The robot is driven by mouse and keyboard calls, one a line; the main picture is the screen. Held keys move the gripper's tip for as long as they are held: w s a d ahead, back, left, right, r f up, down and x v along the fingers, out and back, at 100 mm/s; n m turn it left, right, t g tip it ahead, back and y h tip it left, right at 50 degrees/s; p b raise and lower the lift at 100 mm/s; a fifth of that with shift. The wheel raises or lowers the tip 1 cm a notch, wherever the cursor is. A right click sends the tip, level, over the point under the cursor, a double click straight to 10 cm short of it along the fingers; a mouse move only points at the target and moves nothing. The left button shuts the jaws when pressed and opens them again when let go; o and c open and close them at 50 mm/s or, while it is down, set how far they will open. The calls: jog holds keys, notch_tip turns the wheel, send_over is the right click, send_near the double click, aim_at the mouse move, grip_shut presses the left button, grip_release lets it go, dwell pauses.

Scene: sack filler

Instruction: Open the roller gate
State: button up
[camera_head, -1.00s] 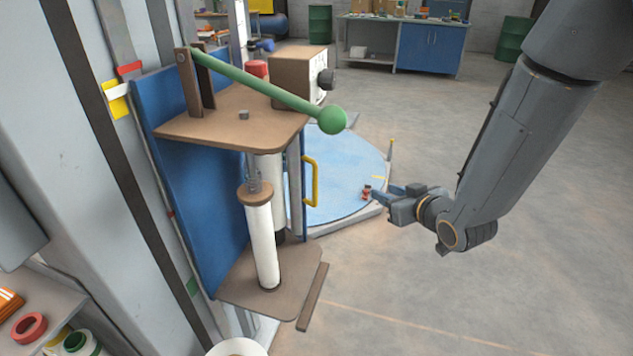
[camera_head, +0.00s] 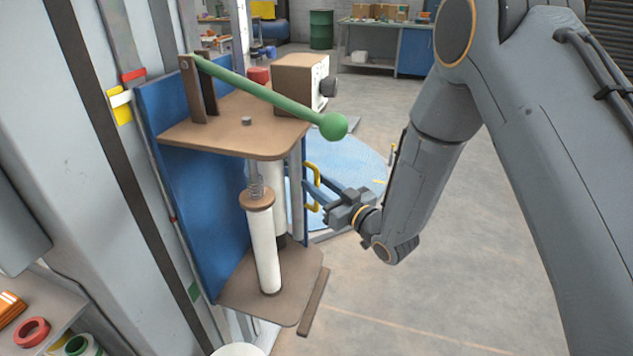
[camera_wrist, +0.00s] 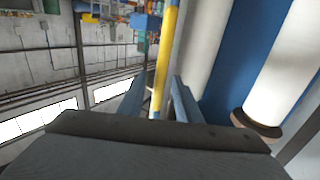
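A yellow D-shaped handle (camera_head: 312,167) stands upright on the right edge of the blue-backed roller unit, which I take to be the gate's handle. The unit has upright white rollers (camera_head: 264,245) between brown plates. My gripper (camera_head: 311,180) reaches in from the right, its fingers at the handle, which partly hides behind them. In the wrist view the yellow handle bar (camera_wrist: 164,62) runs between my two spread fingers (camera_wrist: 160,92), with a gap visible on the left side. A white roller (camera_wrist: 293,70) with a brown end cap shows at the right.
A brown box with a black knob (camera_head: 300,80) stands behind. A blue round platform (camera_head: 350,160) lies beyond the handle. Floor at the lower right is clear.

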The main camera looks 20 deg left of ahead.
jog(key=shift+w+a, duration=0.15)
jog(key=shift+a, duration=0.2)
grip_shut()
jog(key=shift+w, duration=0.15)
